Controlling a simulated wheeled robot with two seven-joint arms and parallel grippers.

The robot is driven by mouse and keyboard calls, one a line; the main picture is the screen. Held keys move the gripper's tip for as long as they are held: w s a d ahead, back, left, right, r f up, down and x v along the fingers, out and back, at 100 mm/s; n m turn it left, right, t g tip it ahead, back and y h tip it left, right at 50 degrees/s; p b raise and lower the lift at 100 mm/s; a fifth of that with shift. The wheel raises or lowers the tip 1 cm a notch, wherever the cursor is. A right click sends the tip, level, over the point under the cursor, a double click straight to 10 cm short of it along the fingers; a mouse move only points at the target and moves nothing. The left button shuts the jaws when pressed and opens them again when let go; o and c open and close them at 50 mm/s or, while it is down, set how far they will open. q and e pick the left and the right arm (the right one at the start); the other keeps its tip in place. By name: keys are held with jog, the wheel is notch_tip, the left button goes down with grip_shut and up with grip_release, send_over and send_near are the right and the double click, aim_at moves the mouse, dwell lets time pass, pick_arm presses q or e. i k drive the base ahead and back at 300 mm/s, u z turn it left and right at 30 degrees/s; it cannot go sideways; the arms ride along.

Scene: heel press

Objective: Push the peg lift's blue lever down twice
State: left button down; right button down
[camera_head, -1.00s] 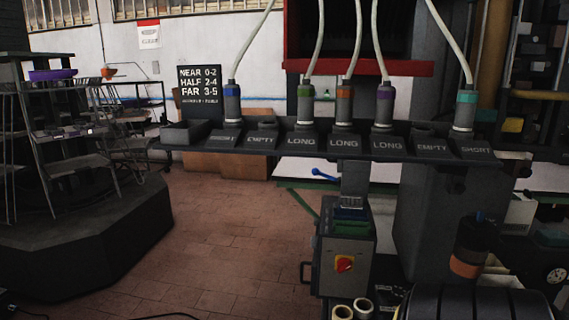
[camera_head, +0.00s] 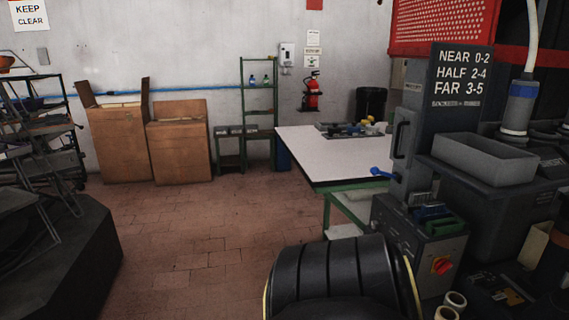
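The blue lever (camera_head: 380,172) shows in the head view as a small blue handle with a rounded end. It sticks out to the left from the dark grey machine column (camera_head: 410,150), roughly level, in front of the white-topped table. Its inner end meets the column, and the joint is too small to make out. Neither my left nor my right gripper is in view, and nothing touches the lever.
A grey box with a red-and-yellow switch (camera_head: 442,265) stands below the lever. A grey open tray (camera_head: 484,159) and a black sign (camera_head: 463,75) are to its right. The white table (camera_head: 320,150) is behind. Red-brown floor (camera_head: 200,235) lies clear to the left.

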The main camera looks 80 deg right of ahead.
aim_at(375, 171)
jog(key=i, duration=0.75)
jog(key=z, duration=2.45)
jog(key=i, duration=2.25)
jog(key=z, duration=3.25)
